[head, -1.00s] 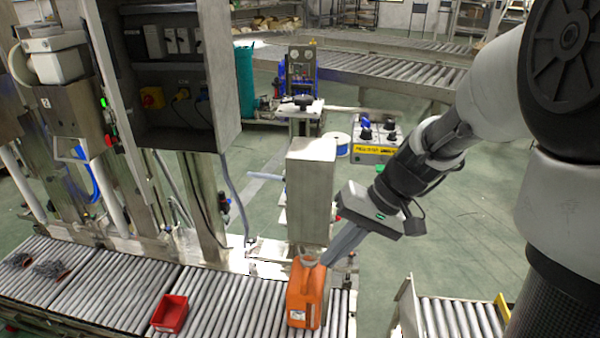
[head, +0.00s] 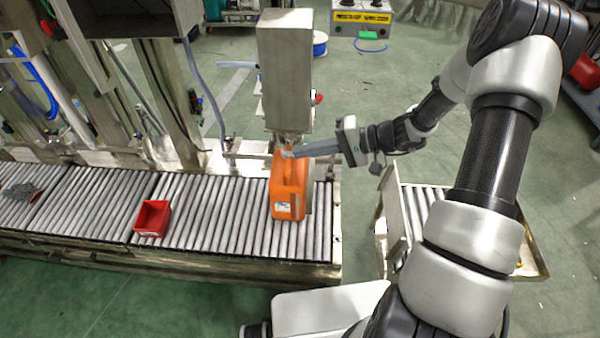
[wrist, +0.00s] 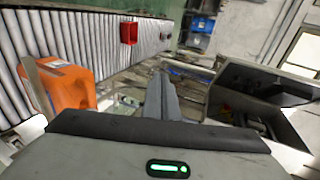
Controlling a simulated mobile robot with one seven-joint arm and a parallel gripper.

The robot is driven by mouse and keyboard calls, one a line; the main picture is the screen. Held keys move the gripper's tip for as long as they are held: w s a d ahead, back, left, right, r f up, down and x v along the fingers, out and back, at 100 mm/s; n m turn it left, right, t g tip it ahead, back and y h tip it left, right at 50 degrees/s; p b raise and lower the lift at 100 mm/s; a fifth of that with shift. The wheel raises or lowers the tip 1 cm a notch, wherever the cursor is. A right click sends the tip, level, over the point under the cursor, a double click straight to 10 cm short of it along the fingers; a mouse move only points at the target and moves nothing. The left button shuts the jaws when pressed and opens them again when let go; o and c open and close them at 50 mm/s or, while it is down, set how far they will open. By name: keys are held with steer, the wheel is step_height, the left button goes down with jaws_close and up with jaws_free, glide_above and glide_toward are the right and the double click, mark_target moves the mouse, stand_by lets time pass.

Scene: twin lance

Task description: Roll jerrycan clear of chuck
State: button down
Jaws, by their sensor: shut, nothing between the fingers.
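The orange jerrycan (head: 287,195), with a white label low on its front, stands upright on the roller conveyor near its right end. It also shows at the left of the wrist view (wrist: 72,88). The chuck (head: 289,139) appears to be the small metal part under the steel housing (head: 285,70), directly above the jerrycan's top; its lower end is partly hidden. My gripper (head: 292,152) reaches in from the right, its long grey fingers shut and empty. The fingertips are at the jerrycan's top, just below the chuck. I cannot tell whether they touch either. In the wrist view the fingers pass beside the jerrycan.
A red bin (head: 152,218) stands on the rollers (head: 225,210) left of the jerrycan, with free rollers between. A thin metal plate (head: 309,190) stands close at the jerrycan's right. A gap separates this conveyor from another roller section (head: 420,208) at right.

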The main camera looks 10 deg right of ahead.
steer(key=w+d+f+m+t+y+b, duration=0.1)
steer(key=w+d+f+m+t+b, duration=0.1)
steer(key=f, duration=0.4)
steer(key=w+d+f+m+t+b, duration=0.1)
steer(key=w+d+f+t+b, duration=0.15)
steer(key=f, duration=0.35)
steer(key=m+t+h+b, duration=0.4)
steer(key=m+t, duration=0.2)
steer(key=t, duration=0.1)
glide_toward(300, 172)
steer(key=d+r, duration=0.3)
steer(key=d, duration=0.1)
steer(key=b+x, duration=0.1)
steer(key=x, duration=0.5)
steer(key=b+x, duration=0.1)
steer(key=x, duration=0.2)
steer(key=shift+s+a+f+b, duration=0.15)
steer(key=shift+a+f+b, duration=0.1)
steer(key=shift+f+b, duration=0.1)
steer(key=shift+w+a+r, duration=0.1)
steer(key=shift+w+a, duration=0.1)
steer(key=shift+a, duration=0.4)
steer(key=shift+w+a, duration=0.2)
steer(key=shift+a, duration=0.4)
steer(key=shift+w+a+b, duration=0.2)
steer(key=shift+a+b, duration=0.15)
steer(key=shift+a, duration=0.45)
